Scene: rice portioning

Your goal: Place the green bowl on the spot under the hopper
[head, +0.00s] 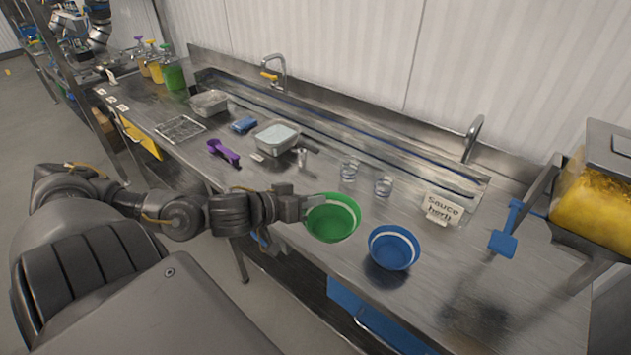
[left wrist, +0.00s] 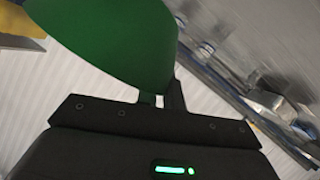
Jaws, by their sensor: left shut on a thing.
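The green bowl (head: 333,220) is near the front edge of the steel counter in the head view, left of the blue bowl. My left gripper (head: 309,208) is shut on the bowl's left rim. In the left wrist view the green bowl (left wrist: 120,40) fills the upper left, between and beyond the fingers (left wrist: 160,100). The hopper (head: 592,200), with yellow contents, stands at the right edge of the head view. The spot under it is not clearly visible. My right gripper is not in view.
The blue bowl (head: 393,248) stands close to the right of the green one. Behind are two clear cups (head: 383,186) and a sauce sign (head: 442,208). A blue paddle-like part (head: 505,240) juts out by the hopper. Counter right of the blue bowl is clear.

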